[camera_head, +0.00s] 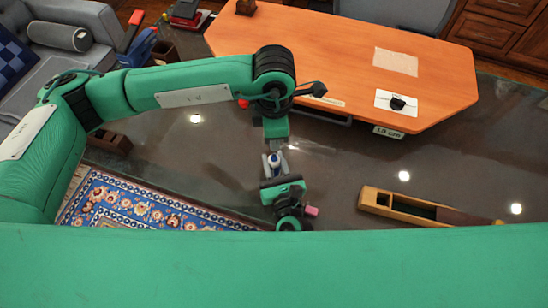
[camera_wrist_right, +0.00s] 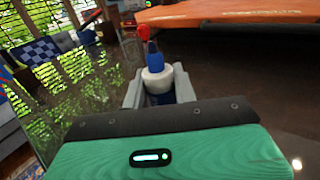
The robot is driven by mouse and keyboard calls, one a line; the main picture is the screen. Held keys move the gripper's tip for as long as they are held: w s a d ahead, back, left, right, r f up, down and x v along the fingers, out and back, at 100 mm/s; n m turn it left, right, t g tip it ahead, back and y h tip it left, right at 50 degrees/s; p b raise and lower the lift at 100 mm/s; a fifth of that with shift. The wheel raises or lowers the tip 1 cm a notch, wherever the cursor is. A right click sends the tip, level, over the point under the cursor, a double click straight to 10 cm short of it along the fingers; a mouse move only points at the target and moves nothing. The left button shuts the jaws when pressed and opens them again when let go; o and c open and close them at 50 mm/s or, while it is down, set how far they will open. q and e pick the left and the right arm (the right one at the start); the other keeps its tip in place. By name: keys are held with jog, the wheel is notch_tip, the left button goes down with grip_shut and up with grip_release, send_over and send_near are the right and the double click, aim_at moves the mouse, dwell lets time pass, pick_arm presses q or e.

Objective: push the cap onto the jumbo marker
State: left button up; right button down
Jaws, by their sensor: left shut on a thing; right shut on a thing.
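The jumbo marker (camera_head: 275,161), with white and dark blue parts, is between the fingers of my right gripper (camera_head: 273,163). The right wrist view shows the marker (camera_wrist_right: 157,80) upright, gripped between two grey fingers of the right gripper (camera_wrist_right: 160,90). A narrower blue part shows above its white band. My left gripper (camera_head: 277,144) comes down from the dark wrist joint and is shut just beyond the marker in the head view. What it holds is hidden, and I cannot make out the cap. The gap between the grippers is unclear.
An orange desk (camera_head: 330,50) stands beyond the grippers, with a paper sheet (camera_head: 396,62) and a black item on a white card (camera_head: 397,103). A wooden box-like tool (camera_head: 405,207) lies at the right on the dark glossy surface (camera_head: 345,165). A sofa (camera_head: 60,60) is at the left.

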pick_arm(q)
jog(key=shift+f, duration=2.25)
jog(key=shift+f, duration=0.15)
jog(key=shift+f, duration=0.75)
jog(key=shift+f, duration=0.6)
jog(key=o, duration=1)
jog(key=shift+o, duration=0.2)
notch_tip(320, 180, up, 12)
